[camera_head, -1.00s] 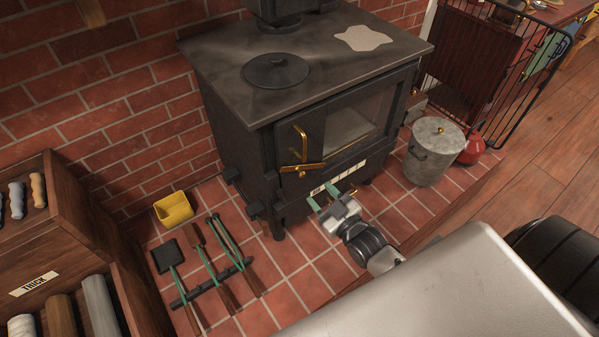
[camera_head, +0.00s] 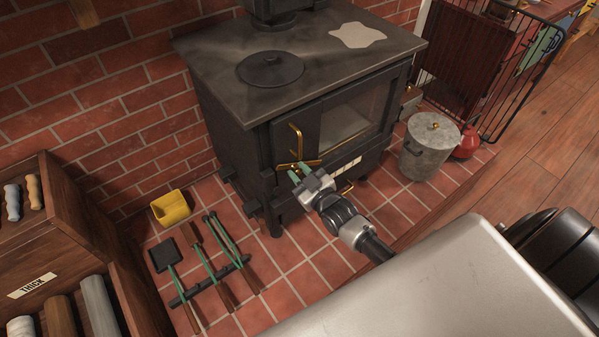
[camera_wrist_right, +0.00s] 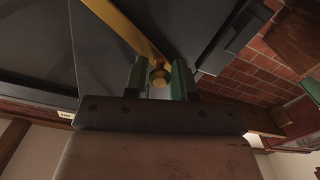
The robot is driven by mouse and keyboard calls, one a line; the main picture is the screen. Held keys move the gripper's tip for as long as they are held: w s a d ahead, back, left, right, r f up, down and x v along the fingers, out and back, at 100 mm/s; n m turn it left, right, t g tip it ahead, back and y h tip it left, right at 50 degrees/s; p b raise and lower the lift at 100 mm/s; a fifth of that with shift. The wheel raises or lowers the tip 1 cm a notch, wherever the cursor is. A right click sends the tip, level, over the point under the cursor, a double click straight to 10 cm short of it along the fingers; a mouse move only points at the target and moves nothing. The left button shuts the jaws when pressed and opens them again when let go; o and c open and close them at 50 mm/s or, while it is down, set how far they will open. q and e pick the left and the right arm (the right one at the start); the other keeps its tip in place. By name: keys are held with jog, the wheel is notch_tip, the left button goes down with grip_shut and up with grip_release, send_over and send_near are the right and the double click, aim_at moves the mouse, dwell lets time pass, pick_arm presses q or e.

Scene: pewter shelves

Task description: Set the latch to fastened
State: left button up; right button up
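The black stove (camera_head: 235,118) stands against the brick wall. On its front door is a brass latch bar (camera_head: 313,163), lying nearly level, with an upright brass handle (camera_head: 296,140) just above it. My right gripper (camera_head: 299,173) is at the latch, its green fingers reaching up to the bar. In the right wrist view the latch's brass bar (camera_wrist_right: 135,28) ends in a round knob between the fingers of my right gripper (camera_wrist_right: 160,82). The fingers are apart on either side of the knob; I cannot tell whether they touch it. My left gripper is out of view.
A lidded metal bucket (camera_head: 430,148) and a red vessel (camera_head: 468,142) stand right of the stove. A wooden shelf unit (camera_head: 75,230) stands far left.

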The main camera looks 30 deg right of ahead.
grip_shut()
jog(key=shift+f, duration=0.1)
jog(key=shift+s+a+f+n+b, duration=0.1)
jog(key=shift+a+f+n+b, duration=0.1)
jog(key=shift+f+n+b, duration=0.55)
jog(key=shift+w+a+f+n+b, duration=0.15)
jog(key=shift+f+n+b, duration=0.25)
jog(key=shift+f+n, duration=0.65)
jog(key=shift+s+a+f+n+b, duration=0.2)
jog(key=shift+f+n+b, duration=0.4)
jog(key=shift+n, duration=0.5)
jog(key=shift+o, duration=2.4)
grip_release()
send_near(288, 177)
jog(key=s, duration=0.4)
jog(key=shift+s+d, duration=0.25)
jog(key=shift+s, duration=0.1)
